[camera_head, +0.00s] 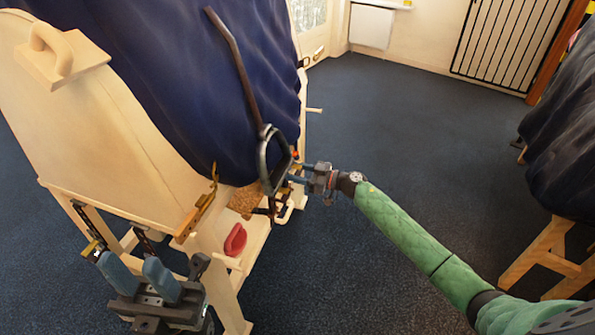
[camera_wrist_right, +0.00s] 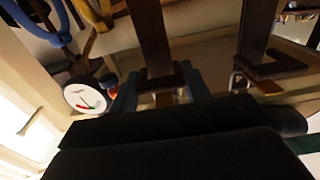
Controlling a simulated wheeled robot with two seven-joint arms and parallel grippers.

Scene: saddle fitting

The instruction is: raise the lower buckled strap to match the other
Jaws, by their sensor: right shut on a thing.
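A long brown strap (camera_head: 236,65) hangs down the navy cloth side of the wooden stand in the head view, with a dark green-grey loop (camera_head: 265,165) at its lower end. My right gripper (camera_head: 291,172) is beside this loop. In the right wrist view, the right gripper (camera_wrist_right: 160,92) is shut on a brown strap (camera_wrist_right: 150,35) between its blue fingers. A second brown strap (camera_wrist_right: 256,30) hangs to its right, with a small metal buckle (camera_wrist_right: 237,82) near it. The buckle heights cannot be compared clearly. My left gripper (camera_head: 132,263) is open and empty at the lower left.
The cream wooden stand (camera_head: 90,120) fills the left, with a brass-coloured bar (camera_head: 203,205) on its edge. A red pad (camera_head: 236,240) and a brown block (camera_head: 244,201) sit on its lower shelf. A round white dial (camera_wrist_right: 84,98) is near my right gripper.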

